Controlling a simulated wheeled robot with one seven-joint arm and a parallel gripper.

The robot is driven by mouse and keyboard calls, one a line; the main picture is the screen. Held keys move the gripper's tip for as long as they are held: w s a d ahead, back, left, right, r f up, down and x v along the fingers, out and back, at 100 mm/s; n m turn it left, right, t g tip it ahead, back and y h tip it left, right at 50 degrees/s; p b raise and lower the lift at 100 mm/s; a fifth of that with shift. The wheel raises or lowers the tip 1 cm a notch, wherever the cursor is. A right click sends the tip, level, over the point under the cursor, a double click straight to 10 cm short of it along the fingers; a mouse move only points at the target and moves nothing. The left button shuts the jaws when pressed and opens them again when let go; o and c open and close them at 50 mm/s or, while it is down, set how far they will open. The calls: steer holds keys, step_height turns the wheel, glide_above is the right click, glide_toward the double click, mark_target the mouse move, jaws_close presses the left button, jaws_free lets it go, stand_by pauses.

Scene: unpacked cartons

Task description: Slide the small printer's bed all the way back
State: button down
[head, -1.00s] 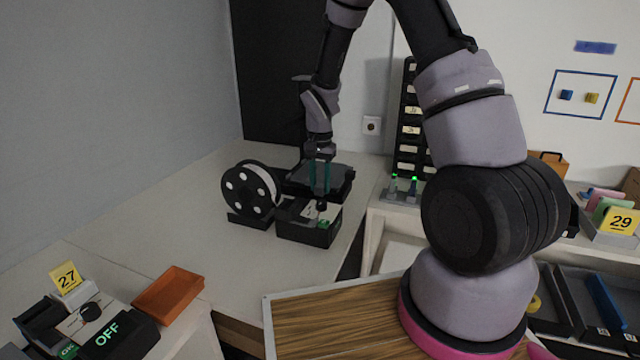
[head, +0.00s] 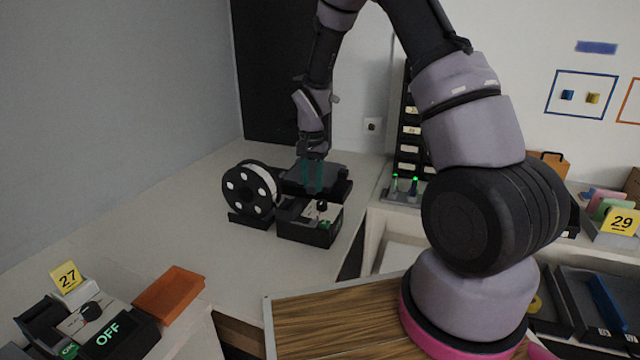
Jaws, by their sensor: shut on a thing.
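The small printer (head: 308,231) stands on the white table, a low black box with a light panel and a dark knob on its front part. Its dark bed (head: 338,188) lies behind the front panel, at the back of the printer. My gripper (head: 313,190) reaches down from above with its teal fingers at the bed's front part. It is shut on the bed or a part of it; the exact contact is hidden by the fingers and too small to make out.
A spool (head: 250,190) with white filament stands just left of the printer. An orange tray (head: 169,294) and a device reading OFF (head: 108,334) are at the front left. A rack of dark bins (head: 410,130) stands behind right. The white table (head: 170,215) is clear left of the spool.

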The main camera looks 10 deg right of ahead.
steer(key=shift+w+a, duration=0.55)
steer(key=shift+a, duration=0.15)
steer(key=c, duration=0.5)
jaws_free()
steer(key=shift+s, duration=0.1)
step_height(320, 180, up, 11)
steer(key=shift+f, duration=0.1)
